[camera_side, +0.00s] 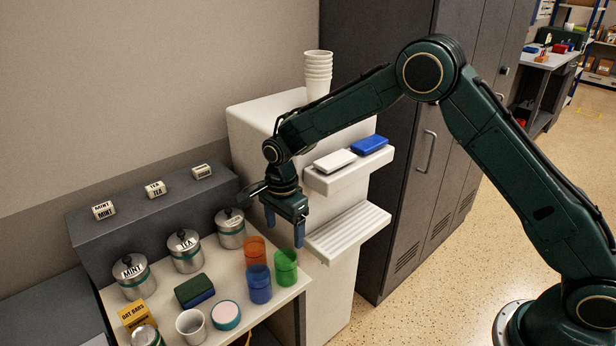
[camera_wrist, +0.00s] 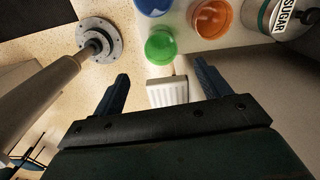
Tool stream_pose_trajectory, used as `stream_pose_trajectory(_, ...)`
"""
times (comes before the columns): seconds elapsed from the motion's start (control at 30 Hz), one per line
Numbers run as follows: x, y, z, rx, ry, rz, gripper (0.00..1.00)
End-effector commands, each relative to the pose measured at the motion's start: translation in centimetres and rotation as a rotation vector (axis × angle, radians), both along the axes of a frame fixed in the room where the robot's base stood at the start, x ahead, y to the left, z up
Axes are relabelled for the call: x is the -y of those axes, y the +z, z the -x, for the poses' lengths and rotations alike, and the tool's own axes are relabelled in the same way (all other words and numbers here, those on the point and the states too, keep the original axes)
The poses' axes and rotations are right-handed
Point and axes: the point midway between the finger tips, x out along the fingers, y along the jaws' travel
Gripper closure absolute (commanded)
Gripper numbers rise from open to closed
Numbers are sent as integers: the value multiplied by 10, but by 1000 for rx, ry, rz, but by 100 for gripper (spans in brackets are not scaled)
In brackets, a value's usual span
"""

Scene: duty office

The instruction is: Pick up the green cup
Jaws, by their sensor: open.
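The green cup (camera_side: 286,267) stands upright near the right edge of the table, with a blue cup (camera_side: 259,284) to its left and an orange cup (camera_side: 254,250) behind. In the wrist view the green cup (camera_wrist: 160,46) is beyond my fingertips, a little left of the middle. My gripper (camera_side: 284,232) is open and empty, above and behind the green cup and apart from it. Its two blue fingers also show in the wrist view (camera_wrist: 160,80).
Metal canisters (camera_side: 186,251), a white cup (camera_side: 191,327), a dark green and blue block (camera_side: 194,291) and a round tin (camera_side: 226,315) share the table. A white dispenser with shelves (camera_side: 347,232) stands close to my gripper's right. Dark lockers (camera_side: 400,200) stand farther right.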

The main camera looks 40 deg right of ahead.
Motion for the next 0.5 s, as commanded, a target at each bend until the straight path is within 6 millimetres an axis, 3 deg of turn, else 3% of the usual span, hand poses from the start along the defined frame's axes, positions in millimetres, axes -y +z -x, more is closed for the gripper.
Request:
stream_pose_trajectory(0.17,0,-14,1,-3,1,1,24)
stream_pose_trajectory(0.5,0,-64,1,-4,1,1,24)
